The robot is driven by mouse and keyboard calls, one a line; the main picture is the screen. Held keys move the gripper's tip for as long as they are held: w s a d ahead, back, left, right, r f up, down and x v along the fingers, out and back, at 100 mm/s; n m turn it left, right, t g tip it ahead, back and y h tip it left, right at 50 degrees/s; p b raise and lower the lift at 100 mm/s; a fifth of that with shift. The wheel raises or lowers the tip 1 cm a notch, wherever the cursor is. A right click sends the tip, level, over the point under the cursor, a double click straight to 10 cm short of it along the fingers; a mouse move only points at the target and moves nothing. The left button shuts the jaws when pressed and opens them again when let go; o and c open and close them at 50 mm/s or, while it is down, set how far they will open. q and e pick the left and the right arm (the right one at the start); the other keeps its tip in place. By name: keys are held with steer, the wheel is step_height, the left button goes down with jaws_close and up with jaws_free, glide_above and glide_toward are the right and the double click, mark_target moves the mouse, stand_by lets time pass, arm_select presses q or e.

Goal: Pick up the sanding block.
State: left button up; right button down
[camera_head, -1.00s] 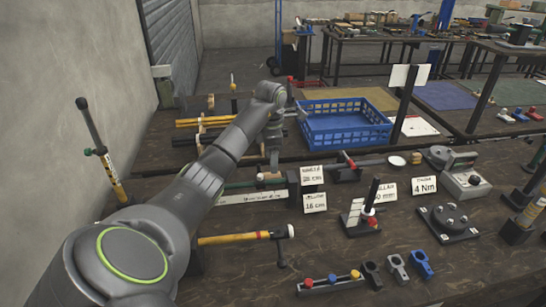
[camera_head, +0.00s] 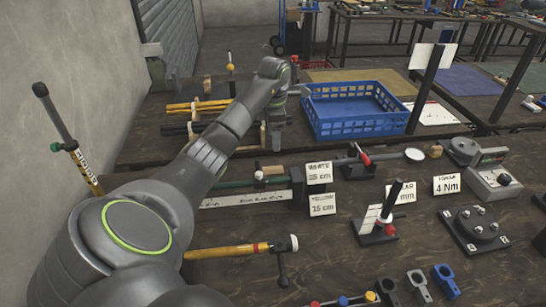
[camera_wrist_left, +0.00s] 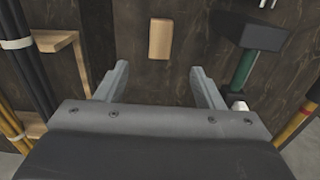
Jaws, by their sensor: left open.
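The sanding block looks to be the small tan wooden block (camera_wrist_left: 160,39) lying on the dark tabletop in the left wrist view. It lies ahead of my left gripper (camera_wrist_left: 160,70), roughly centred between the two fingers and apart from them. The gripper is open with nothing between its fingers. In the head view my left gripper (camera_head: 276,138) points down over the bench, in front of the blue crate; a small tan piece below it may be the block, but I cannot tell. My right gripper is not in view.
A hammer with a green handle (camera_wrist_left: 243,70) lies right of the block in the wrist view. Black rods (camera_wrist_left: 27,58) and a wooden holder (camera_wrist_left: 62,45) stand left. Label cards (camera_head: 319,173) stand to the right.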

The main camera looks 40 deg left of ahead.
arm_select(q)
steer(key=b, duration=0.6)
glide_above(273, 170)
steer(key=f, duration=0.7)
steer(key=shift+w, duration=0.25)
steer(key=shift+f+b, duration=0.45)
steer(key=shift+b, duration=0.1)
steer(key=shift+f, duration=0.15)
step_height(273, 170, down, 5)
steer(key=shift+s+a+r+p, duration=0.1)
steer(key=shift+s+p, duration=0.05)
steer(key=shift+p, duration=0.35)
steer(key=c, duration=1.1)
